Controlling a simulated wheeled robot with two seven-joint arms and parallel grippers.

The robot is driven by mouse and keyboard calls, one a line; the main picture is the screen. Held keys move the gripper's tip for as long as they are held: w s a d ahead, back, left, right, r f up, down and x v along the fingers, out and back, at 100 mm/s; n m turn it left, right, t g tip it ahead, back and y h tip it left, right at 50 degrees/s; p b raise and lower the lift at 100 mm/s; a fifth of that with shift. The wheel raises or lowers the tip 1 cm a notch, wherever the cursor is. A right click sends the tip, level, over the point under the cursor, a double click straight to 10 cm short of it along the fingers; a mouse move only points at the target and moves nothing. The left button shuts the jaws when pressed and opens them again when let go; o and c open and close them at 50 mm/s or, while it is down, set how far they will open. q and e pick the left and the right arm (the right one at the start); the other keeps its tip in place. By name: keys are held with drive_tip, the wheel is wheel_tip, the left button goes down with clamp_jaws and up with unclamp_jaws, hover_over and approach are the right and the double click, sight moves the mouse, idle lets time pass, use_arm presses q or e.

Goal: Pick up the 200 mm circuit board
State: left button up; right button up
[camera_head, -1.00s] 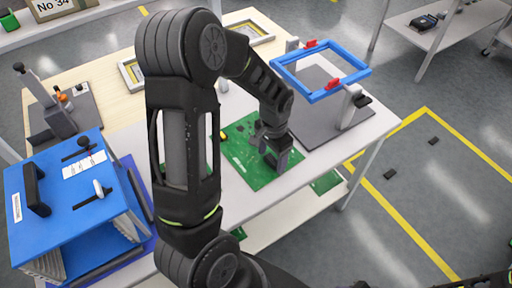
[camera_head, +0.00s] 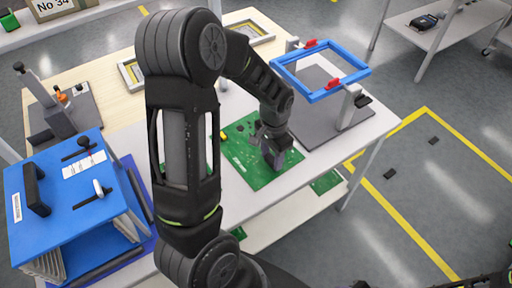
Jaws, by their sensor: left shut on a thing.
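A green circuit board (camera_head: 252,174) with small dark parts lies on the white table top, right of the middle of my left arm. My left gripper (camera_head: 275,160) is down at the board's right part, and its fingers look closed together there. What exactly sits between the fingertips is too small to see, but the board is the thing at them. The board looks flat, and I cannot tell any gap under it. Part of its left side is hidden behind my arm.
A blue frame with red clips (camera_head: 320,70) stands on a grey base (camera_head: 318,125) close to the right of the board. A blue magazine box (camera_head: 62,190) stands at the left. More green board (camera_head: 325,182) shows on the lower shelf. Yellow-lined floor at right holds two small dark pieces.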

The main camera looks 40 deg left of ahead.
use_arm(q)
clamp_jaws()
drive_tip(key=shift+r, duration=0.15)
drive_tip(key=shift+w+r, duration=0.15)
drive_tip(key=shift+r, duration=0.2)
wheel_tip(320, 180, up, 9)
drive_tip(key=shift+b, duration=0.45)
